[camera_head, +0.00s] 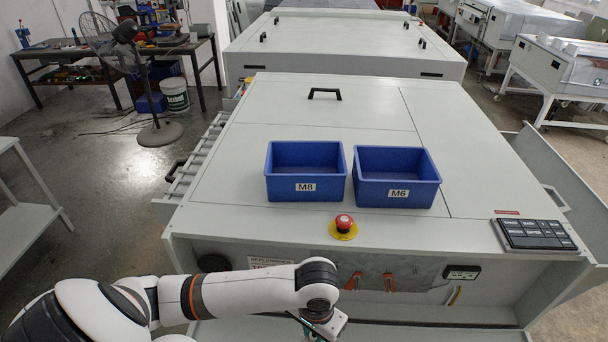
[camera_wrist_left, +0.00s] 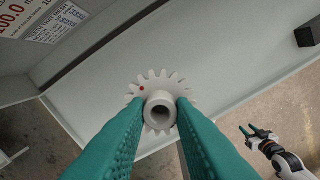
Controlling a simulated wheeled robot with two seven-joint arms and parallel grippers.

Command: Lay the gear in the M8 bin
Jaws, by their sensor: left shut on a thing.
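A white gear (camera_wrist_left: 160,84) with a hollow hub and a red dot shows in the left wrist view. My left gripper (camera_wrist_left: 162,112) is shut on its hub, with one teal finger on each side. In the head view my left arm reaches in low at the front of the machine, and its gripper (camera_head: 318,326) is mostly cut off by the bottom edge. The blue M8 bin (camera_head: 306,187) stands on the machine top, left of the M6 bin, and looks empty. My right gripper (camera_wrist_left: 258,134) shows small at the right of the wrist view, fingers apart and empty.
The blue M6 bin (camera_head: 398,194) stands just right of the M8 bin. A red emergency button (camera_head: 344,223) sits in front of the bins. A black keypad (camera_head: 535,235) lies at the right front corner. The machine top (camera_head: 270,113) behind the bins is clear.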

